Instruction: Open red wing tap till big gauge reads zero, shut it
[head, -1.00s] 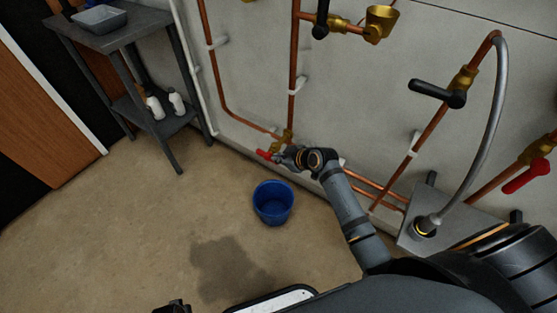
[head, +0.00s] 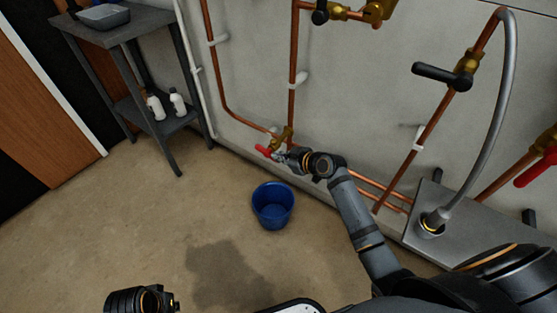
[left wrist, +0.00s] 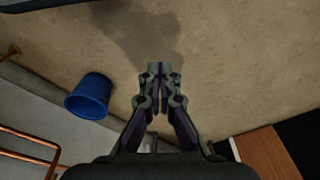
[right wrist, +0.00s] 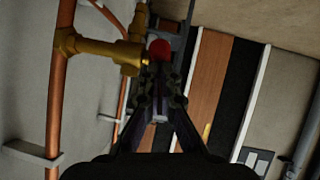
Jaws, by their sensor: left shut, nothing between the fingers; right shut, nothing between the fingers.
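A red tap handle (head: 264,152) sits on a brass fitting (head: 281,136) low on the copper pipes by the wall. My right gripper (head: 280,157) is shut and empty, just right of that handle. In the right wrist view the red handle (right wrist: 160,48) shows just beyond the shut fingertips (right wrist: 158,85), beside the brass valve (right wrist: 112,50); I cannot tell whether they touch. My left gripper, at the bottom left of the head view, has its fingers hidden there; the left wrist view shows it (left wrist: 158,72) shut and empty above the floor. No gauge is in view.
A blue bucket (head: 272,205) stands on the floor in front of the red tap; a dark patch (head: 228,275) lies nearer me. Black-handled valves (head: 447,76) and another red handle (head: 537,168) are on pipes at right. A grey shelf table (head: 128,30) stands at back left.

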